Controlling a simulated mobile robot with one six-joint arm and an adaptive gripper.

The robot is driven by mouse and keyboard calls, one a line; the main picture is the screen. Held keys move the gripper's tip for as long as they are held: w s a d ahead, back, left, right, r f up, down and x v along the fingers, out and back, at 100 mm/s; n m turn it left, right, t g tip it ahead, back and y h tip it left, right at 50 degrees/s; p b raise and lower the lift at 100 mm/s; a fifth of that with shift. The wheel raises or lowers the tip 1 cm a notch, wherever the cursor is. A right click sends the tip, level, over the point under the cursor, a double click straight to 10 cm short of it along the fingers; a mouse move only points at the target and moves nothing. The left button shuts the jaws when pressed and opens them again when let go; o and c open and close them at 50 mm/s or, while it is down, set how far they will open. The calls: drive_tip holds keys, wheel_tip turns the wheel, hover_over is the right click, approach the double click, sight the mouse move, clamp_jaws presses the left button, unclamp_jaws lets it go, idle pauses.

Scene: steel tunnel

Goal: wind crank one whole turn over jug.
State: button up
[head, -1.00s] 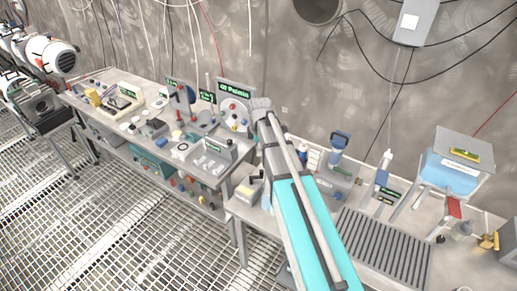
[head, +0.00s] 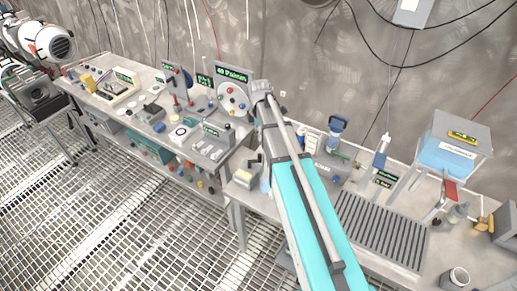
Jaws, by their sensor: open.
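My arm, with a teal link, rises from the bottom middle to a grey joint in the head view. My gripper cannot be made out, and the arm hides part of the bench behind it. No crank can be identified for certain. A brass-coloured piece (head: 484,224) beside a dark grey box at the right edge may be one. A grey cup-like vessel (head: 456,279) stands open-topped near the bottom right and may be the jug. A blue-topped device (head: 337,128) stands upright on the right bench, just right of my arm.
A blue tank (head: 447,158) on a stand, with a red lever (head: 450,188), is at the right. A ribbed grey plate (head: 382,228) lies on the bench. The left bench (head: 158,138) is crowded. The grated floor (head: 120,225) in front is clear.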

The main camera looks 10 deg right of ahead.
sight(259, 154)
drive_tip(key=shift+d+f, duration=0.2)
drive_tip(key=shift+f, duration=0.1)
drive_tip(key=shift+f, duration=0.15)
wheel_tip(259, 154, down, 14)
drive_tip(key=b, duration=1.4)
drive_tip(key=shift+r, duration=0.25)
clamp_jaws()
idle(0.4)
